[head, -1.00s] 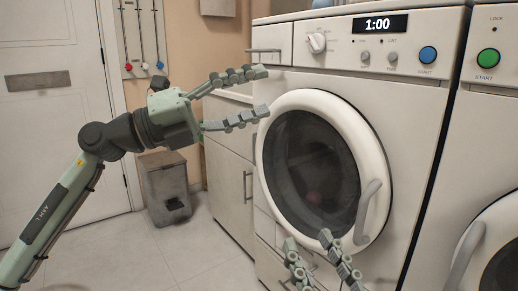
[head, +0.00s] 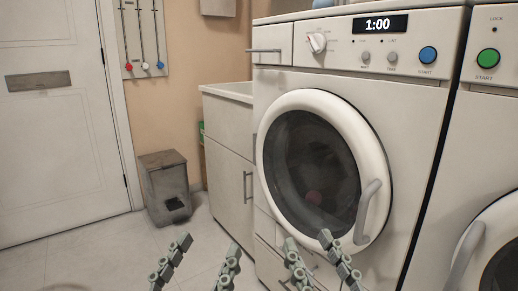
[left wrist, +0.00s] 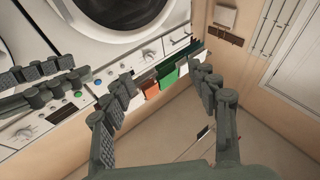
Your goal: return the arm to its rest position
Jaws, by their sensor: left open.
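My left gripper (head: 209,246) is low in the head view, left of the washing machine and in front of the cabinet. Its two jointed fingers are spread, with nothing between them. In the left wrist view the same gripper (left wrist: 158,88) is open and empty. My right gripper (head: 308,241) is low in the head view, in front of the washer's lower part. Its fingers stand apart with nothing seen between them. The rest of both arms is out of the head view.
A white washing machine (head: 385,100) with a closed round door (head: 310,170) and a display reading 1:00 stands at right, beside another machine (head: 492,140). A cabinet (head: 228,165), grey bin (head: 165,190) and white door (head: 60,130) are behind. The floor (head: 90,260) at left is clear.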

